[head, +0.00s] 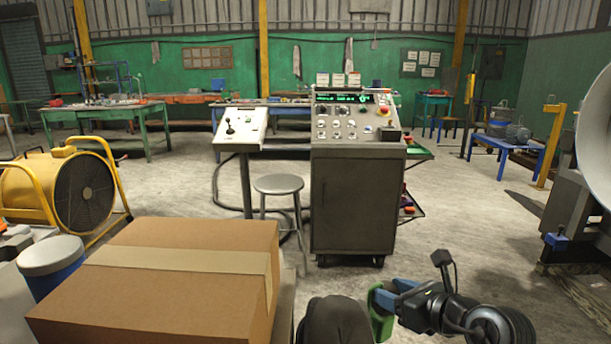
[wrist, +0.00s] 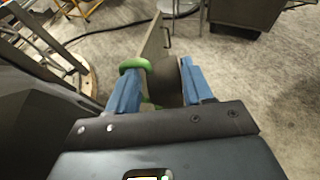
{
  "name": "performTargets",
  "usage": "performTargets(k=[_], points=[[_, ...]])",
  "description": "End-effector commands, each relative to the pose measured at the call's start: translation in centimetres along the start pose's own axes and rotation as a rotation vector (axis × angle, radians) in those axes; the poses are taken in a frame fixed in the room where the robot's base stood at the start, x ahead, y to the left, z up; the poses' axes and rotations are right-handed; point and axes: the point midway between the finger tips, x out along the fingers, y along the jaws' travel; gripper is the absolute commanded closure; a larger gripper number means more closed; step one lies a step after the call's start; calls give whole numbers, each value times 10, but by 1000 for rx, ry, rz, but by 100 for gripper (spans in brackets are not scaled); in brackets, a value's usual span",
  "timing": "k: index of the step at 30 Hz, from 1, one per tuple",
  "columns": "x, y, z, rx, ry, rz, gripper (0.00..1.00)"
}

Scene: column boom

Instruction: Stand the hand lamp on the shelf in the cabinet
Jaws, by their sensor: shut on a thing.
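My gripper (head: 394,292) is low in the head view, with blue fingers. In the wrist view my gripper (wrist: 160,75) is shut on the hand lamp, which has a green loop handle (wrist: 134,64) beside the left finger and a dark body (wrist: 166,88) between the fingers. The lamp's lower part is hidden. A grey cabinet (head: 354,205) with a sloped control panel stands ahead; no shelf inside it is visible.
A cardboard box (head: 160,285) fills the near left, beside a yellow fan (head: 85,190). A stool (head: 279,185) and a pedestal console (head: 240,130) stand left of the cabinet. A machine (head: 585,200) is at the right. The floor (head: 460,220) right of the cabinet is clear.

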Motion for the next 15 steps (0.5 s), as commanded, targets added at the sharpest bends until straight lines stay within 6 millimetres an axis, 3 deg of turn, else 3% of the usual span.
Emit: performTargets(k=[15], points=[[-46, 12, -155, 139, 3, -310, 100]])
